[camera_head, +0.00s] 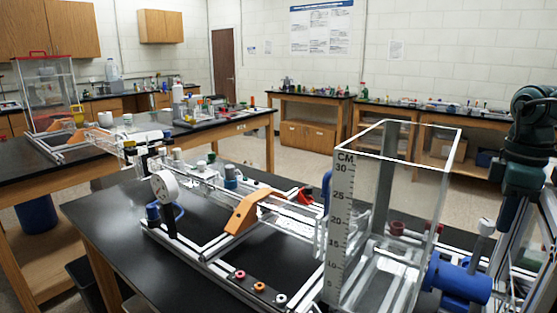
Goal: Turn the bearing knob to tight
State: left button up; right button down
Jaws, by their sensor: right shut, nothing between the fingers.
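An aluminium extrusion frame (215,262) lies on the black table in front of me. It carries a round white dial gauge (164,187), an orange bracket (242,214) and several small coloured knobs. Red knob-like parts sit at the rail's far end (305,196) and behind the clear tank (397,228). I cannot tell which part is the bearing knob, or read its setting. My right gripper (508,214) hangs at the right edge, to the right of the tank. It is shut and empty, and its fingertips are hard to make out. My left gripper is out of view.
The tall clear tank (342,222) with a centimetre scale stands between my right gripper and most of the frame. A blue cylinder (458,284) lies at its lower right. Small coloured rings (260,287) lie along the front. The black tabletop (115,215) is clear at the left.

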notch_tip(320, 180, up, 6)
jog(key=p, duration=0.3)
jog(key=shift+s+d+p, duration=0.2)
jog(key=shift+s+p, duration=0.1)
dwell(0.4)
